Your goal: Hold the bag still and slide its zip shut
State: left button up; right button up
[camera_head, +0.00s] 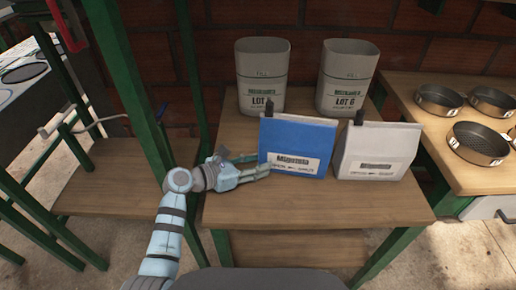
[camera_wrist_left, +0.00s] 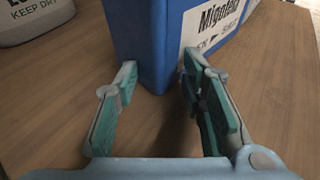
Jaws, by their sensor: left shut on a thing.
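The blue bag (camera_head: 298,142) with a white label stands upright on the wooden table. A small dark tab (camera_head: 269,107), perhaps its zip pull, sticks up at its top left corner. My left gripper (camera_head: 256,168) is at the bag's lower left side. In the left wrist view, its fingers lie on either side of the lower corner of the blue bag (camera_wrist_left: 148,45), closed on it. The bag's top is outside that view. My right gripper is in neither view.
A white bag (camera_head: 374,153) with a dark tab stands close to the right of the blue one. Two grey bins (camera_head: 261,72) (camera_head: 346,75) stand behind. A green post (camera_head: 140,105) rises left of my arm. The table front is clear.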

pick_arm(q)
grip_shut()
